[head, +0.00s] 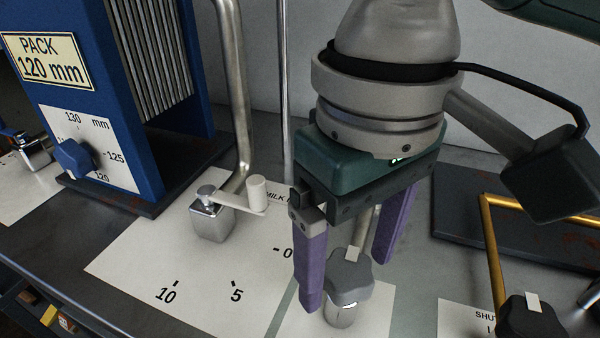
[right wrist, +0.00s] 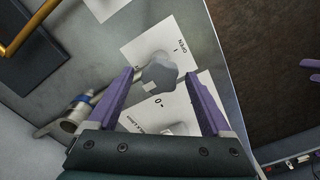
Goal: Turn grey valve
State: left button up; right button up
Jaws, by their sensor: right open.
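The grey valve (head: 350,279) is a lobed knob with a white pointer mark on a metal body, standing on a white label plate. In the right wrist view the grey knob (right wrist: 160,74) shows beside the word OPEN and a mark. My right gripper (head: 348,284) is open, its purple fingers pointing down on either side of the knob. In the right wrist view the right gripper's fingertips (right wrist: 159,72) flank the knob with small gaps showing. Two purple tips, apparently my left gripper (right wrist: 312,70), show at the right edge; most of it is hidden.
A crank with a white handle (head: 258,194) stands left of the valve on a dial sheet (head: 135,262). A black knob (head: 531,316) is at the right, beside a yellow pipe (head: 494,255). A blue plate pack (head: 100,70) stands at the left. A vertical steel pipe (head: 238,100) rises behind.

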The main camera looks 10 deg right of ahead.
grip_shut()
dwell(0.8)
